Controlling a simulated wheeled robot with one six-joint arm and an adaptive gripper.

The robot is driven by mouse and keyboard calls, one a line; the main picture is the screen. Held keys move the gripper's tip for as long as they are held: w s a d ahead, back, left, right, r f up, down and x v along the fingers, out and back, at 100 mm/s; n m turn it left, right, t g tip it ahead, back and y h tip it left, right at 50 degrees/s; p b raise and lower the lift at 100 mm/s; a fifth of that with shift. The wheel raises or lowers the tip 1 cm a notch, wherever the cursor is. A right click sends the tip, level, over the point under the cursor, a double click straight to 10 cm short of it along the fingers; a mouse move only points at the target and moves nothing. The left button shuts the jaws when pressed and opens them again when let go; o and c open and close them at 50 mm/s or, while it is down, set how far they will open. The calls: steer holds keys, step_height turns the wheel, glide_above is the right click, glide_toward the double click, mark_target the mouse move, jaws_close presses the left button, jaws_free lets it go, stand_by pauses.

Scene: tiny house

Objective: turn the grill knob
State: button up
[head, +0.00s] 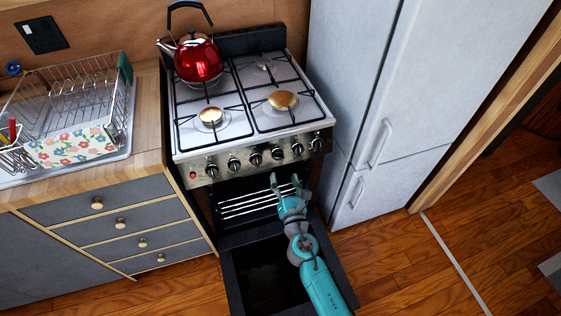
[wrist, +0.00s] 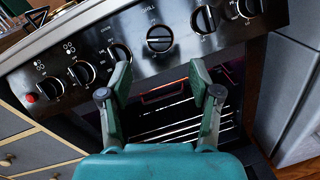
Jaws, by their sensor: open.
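The grill knob (wrist: 159,38) is a round black knob on the stove's front panel, under a small label that seems to read "grill". Its white mark lies about level. It also shows in the head view (head: 277,153), in the row of knobs. My gripper (head: 285,180) is open and empty, just below the knob row, in front of the oven opening. In the wrist view the fingertips (wrist: 160,66) stand on either side below the grill knob, with no visible contact. The knob is fully in sight.
Neighbouring knobs (wrist: 119,54) sit close on both sides. The oven door (head: 233,273) hangs open below my arm. A red kettle (head: 198,62) stands on the stove's back left. A fridge (head: 405,75) is at the right, drawers (head: 118,224) at the left.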

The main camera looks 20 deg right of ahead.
mark_target(279, 158)
steer(key=w, duration=0.5)
steer(key=w+d, duration=0.1)
steer(key=w, duration=0.1)
steer(key=shift+w, duration=0.3)
steer(key=c, duration=1.1)
